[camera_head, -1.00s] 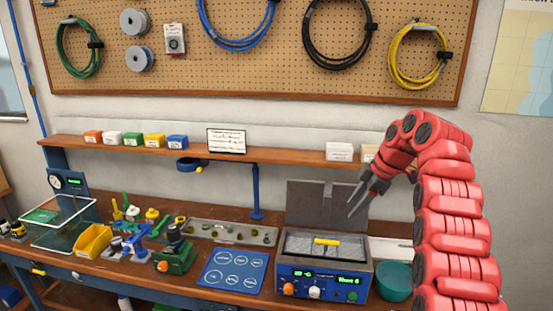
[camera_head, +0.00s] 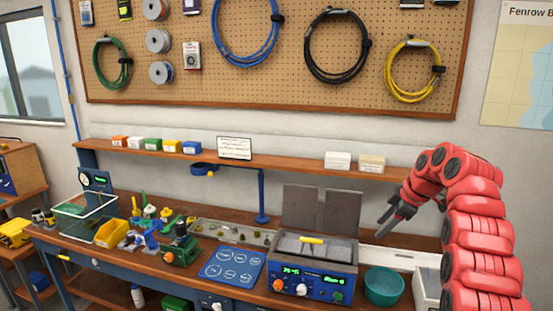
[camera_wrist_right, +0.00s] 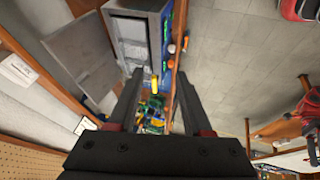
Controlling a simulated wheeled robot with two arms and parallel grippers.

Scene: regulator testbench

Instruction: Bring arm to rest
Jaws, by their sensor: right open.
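My right arm (camera_head: 478,215) comes in from the right, is red and segmented, and is bent at the top. Its dark gripper (camera_head: 388,221) is held up in the air, to the right of the blue ultrasonic-type bath unit (camera_head: 318,287) and above the bench. The right gripper also shows in the right wrist view (camera_wrist_right: 155,85), with its two fingers apart and nothing between them that they touch. My left gripper does not show.
The bath's lid (camera_head: 318,208) stands raised, with a yellow handle (camera_head: 312,240) on its basket. A teal bowl (camera_head: 384,288) sits right of it. A blue mat (camera_head: 231,267), green vise (camera_head: 180,252) and yellow bin (camera_head: 111,233) stand to the left. A shelf (camera_head: 290,164) runs behind.

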